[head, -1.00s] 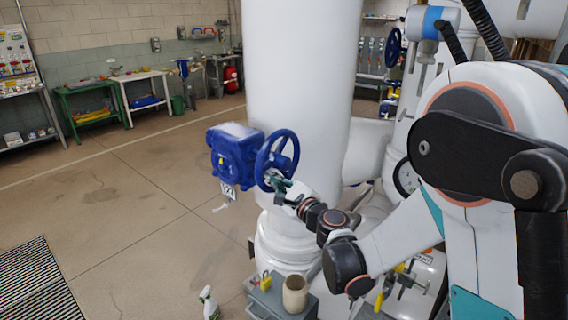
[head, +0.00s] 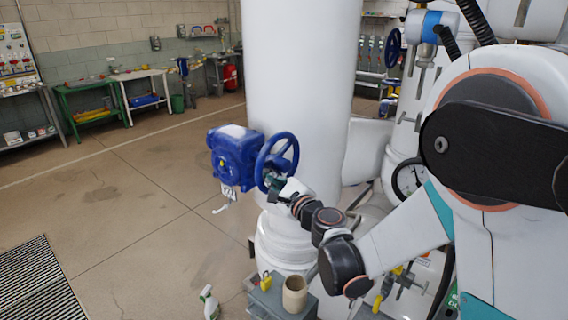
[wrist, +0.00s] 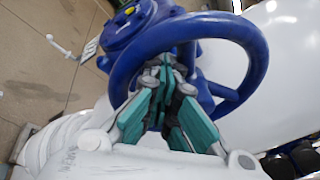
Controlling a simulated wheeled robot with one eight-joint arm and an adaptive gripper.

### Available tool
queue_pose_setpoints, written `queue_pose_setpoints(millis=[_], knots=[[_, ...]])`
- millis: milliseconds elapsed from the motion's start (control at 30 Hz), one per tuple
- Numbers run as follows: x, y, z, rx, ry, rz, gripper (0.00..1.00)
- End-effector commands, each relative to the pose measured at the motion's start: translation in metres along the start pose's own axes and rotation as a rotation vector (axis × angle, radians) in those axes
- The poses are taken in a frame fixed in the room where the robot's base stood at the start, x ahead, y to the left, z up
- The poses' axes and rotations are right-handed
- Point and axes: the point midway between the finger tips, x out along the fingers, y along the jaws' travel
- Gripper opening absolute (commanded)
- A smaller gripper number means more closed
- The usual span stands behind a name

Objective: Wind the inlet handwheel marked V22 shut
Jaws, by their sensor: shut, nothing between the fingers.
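The blue handwheel (head: 291,147) stands on the side of a blue gearbox (head: 232,155) in front of a thick white pipe. A small pale tag (head: 229,190) hangs below the gearbox; its marking is too small to read now. My gripper (head: 271,181) is at the lower part of the wheel. In the wrist view, the wheel's rim (wrist: 258,62) arches around the teal fingers of my gripper (wrist: 165,66). The fingertips are together inside the rim, near the spokes and hub, with nothing held between them. The fingers partly hide the hub, so contact with a spoke cannot be told.
A grey box (head: 283,306) with a beige cup (head: 295,293) and a yellow item stands below the wheel. A spray bottle (head: 208,302) is on the floor. Another blue handwheel (head: 393,48) is farther back. The floor to the left is open.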

Motion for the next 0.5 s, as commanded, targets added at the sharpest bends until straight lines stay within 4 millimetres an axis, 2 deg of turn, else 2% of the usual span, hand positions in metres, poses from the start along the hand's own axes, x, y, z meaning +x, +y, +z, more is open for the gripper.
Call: queue_pose_setpoints(millis=[267, 500], knots=[[0.0, 0.0, 0.002, 0.0, -0.002, 0.002, 0.0], [-0.001, -0.009, 0.015, 0.0, -0.003, 0.003, 0.0]])
